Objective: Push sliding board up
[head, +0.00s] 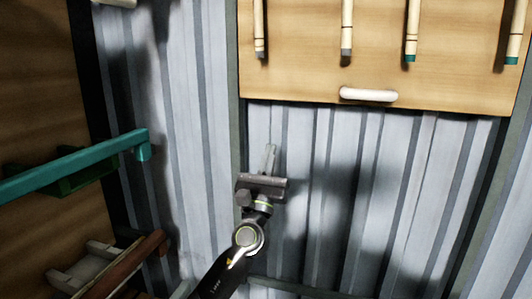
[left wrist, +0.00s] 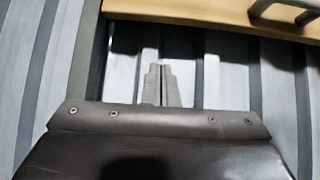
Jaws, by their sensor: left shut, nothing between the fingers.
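The sliding board (head: 370,80) is a light wooden panel at the upper right of the head view, with a white handle (head: 368,95) near its lower edge. In the left wrist view the board's lower edge (left wrist: 235,15) and part of its handle (left wrist: 258,8) show at the top right. My left gripper (head: 270,150) is shut and empty. It is below the board's lower edge and left of the handle, apart from both in the picture. Its fingertips also show in the left wrist view (left wrist: 162,70), in front of the corrugated wall. My right gripper is not in view.
Several wooden sticks (head: 347,25) with grey or green tips hang on the board. Dark rails (head: 236,60) flank it. Corrugated metal wall (head: 340,180) lies below. At the left, a teal bar (head: 75,168) and a brown-and-grey wooden piece (head: 120,268) stick out from a wooden panel.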

